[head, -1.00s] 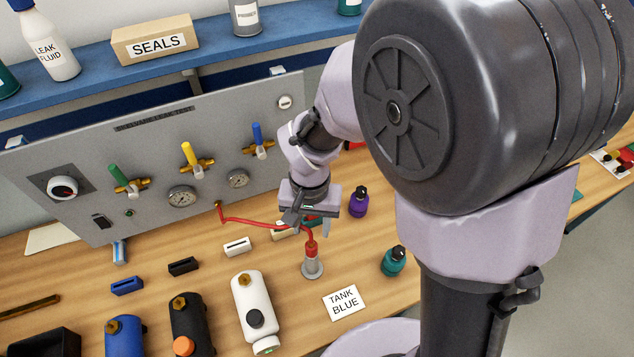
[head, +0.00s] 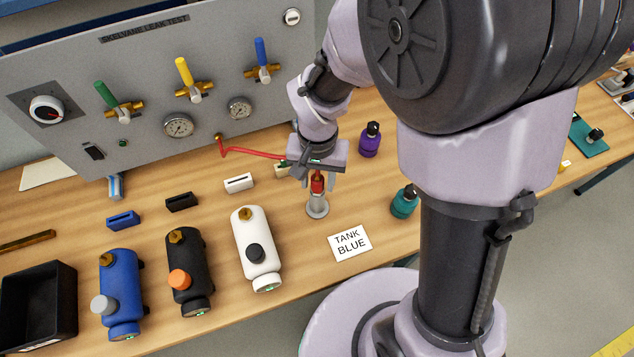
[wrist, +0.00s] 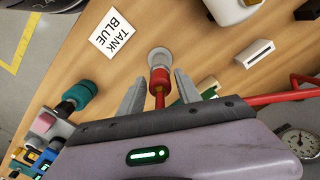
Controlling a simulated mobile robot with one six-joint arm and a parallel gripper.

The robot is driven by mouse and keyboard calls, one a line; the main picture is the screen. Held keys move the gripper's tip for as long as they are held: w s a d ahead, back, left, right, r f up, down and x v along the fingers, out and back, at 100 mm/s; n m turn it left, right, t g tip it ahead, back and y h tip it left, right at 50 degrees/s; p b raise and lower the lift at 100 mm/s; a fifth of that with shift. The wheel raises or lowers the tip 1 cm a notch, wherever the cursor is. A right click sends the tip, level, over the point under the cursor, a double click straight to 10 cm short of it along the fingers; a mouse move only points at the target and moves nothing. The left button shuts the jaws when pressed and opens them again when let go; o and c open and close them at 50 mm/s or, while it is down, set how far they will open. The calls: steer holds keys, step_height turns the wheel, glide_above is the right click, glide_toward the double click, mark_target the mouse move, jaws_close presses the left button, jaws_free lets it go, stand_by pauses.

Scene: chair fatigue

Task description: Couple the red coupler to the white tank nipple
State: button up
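The red coupler (head: 318,184) sits upright on a small grey round stand (head: 317,208), with a red hose running to the panel. My gripper (head: 318,182) points down over it. In the wrist view the coupler (wrist: 160,80) lies between the two fingertips (wrist: 160,88), with a gap showing on both sides, so the gripper is open. The white tank (head: 254,245) lies on the bench left of the stand, with a brass nipple (head: 245,214) on its upper end and a dark knob nearer its front. Only part of this tank shows in the wrist view (wrist: 232,10).
Black (head: 190,280) and blue (head: 122,285) tanks lie left of the white one. A TANK BLUE card (head: 349,243), a teal bottle (head: 404,203) and a purple bottle (head: 369,140) are to the right. The test panel (head: 150,80) stands behind; a black bin (head: 38,300) is at left.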

mark_target(318, 175)
jaws_close()
steer(key=shift+r, duration=0.15)
steer(key=shift+r+p, duration=1.2)
steer(key=shift+r, duration=0.25)
step_height(318, 175, up, 4)
steer(key=p, duration=0.3)
steer(key=shift+r, duration=0.1)
steer(key=shift+a, duration=0.15)
